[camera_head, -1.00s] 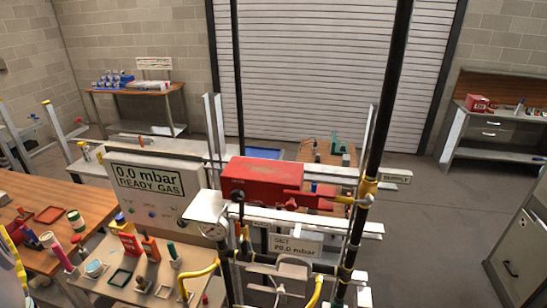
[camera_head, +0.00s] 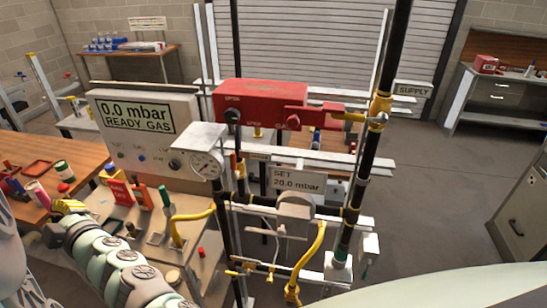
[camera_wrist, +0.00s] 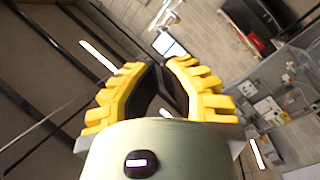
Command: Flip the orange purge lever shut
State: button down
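My gripper (camera_head: 68,207) is at the lower left in the head view, at the end of my pale green arm, over the front-left bench area. In the wrist view my gripper (camera_wrist: 158,66) shows two yellow ribbed fingers with a gap between them and nothing held. The pipe rig stands to the right of it, well apart. Small yellow-orange fittings (camera_head: 272,270) sit low on the rig, beside a curved yellow pipe (camera_head: 308,262). I cannot tell which one is the purge lever, or its position. The wrist view does not show the rig clearly.
A display panel (camera_head: 140,117) reads 0.0 mbar READY GAS. A red box (camera_head: 262,100) with a red handle, a gauge (camera_head: 206,164) and a SET 20.0 mbar sign (camera_head: 297,180) are on the rig. Bottles and tools crowd the bench near my arm.

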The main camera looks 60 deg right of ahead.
jog(key=d+f+m+g+h+b, duration=0.1)
jog(key=d+f+g+h+b, duration=0.2)
jog(key=d+f, duration=0.4)
jog(key=m+g+h+b, duration=0.5)
jog(key=g+h+b, duration=0.3)
jog(key=h, duration=0.6)
send_near(234, 167)
notch_tip(234, 167, up, 3)
jog(key=w+a, duration=0.2)
jog(key=shift+w+f, duration=0.15)
jog(key=shift+w, duration=0.1)
jog(key=x, duration=0.9)
jog(key=shift+w+d+p, duration=0.3)
jog(key=shift+w, duration=0.05)
jog(key=shift+t, duration=0.3)
